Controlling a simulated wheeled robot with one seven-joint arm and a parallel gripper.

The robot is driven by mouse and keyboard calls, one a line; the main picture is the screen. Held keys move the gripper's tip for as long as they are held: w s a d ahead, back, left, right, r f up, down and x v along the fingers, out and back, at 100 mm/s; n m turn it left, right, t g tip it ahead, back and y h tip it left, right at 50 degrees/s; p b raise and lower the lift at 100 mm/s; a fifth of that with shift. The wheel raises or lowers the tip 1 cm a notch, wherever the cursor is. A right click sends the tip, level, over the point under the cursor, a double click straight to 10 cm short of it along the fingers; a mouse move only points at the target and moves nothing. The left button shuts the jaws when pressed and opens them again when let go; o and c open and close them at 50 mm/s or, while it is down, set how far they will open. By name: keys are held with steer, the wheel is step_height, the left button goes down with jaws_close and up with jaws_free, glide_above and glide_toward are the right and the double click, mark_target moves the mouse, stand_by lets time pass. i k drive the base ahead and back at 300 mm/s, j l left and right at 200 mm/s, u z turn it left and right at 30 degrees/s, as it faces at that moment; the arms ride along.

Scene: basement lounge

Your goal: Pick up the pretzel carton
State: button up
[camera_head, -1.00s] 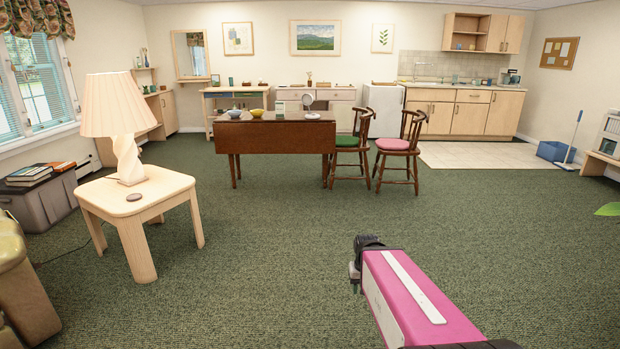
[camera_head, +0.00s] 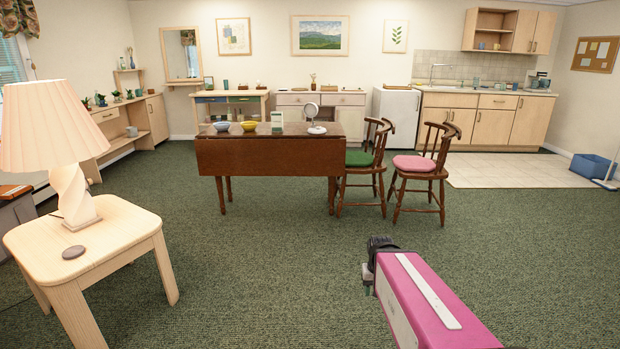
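I cannot make out a pretzel carton in this view. The pale item is too small to identify. My arm, pink with a white stripe, reaches in from the lower right. Its dark end (camera_head: 376,262) is over the carpet, well short of the table. No fingers show clearly and I see nothing held.
A side table (camera_head: 125,232) with a lamp (camera_head: 72,200) stands close on the left. Two wooden chairs, one with a green seat (camera_head: 360,158) and one with a pink seat (camera_head: 414,164), stand at the table's right. Open carpet (camera_head: 270,265) lies between me and the table.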

mark_target(277, 121)
steer(key=i, duration=1.75)
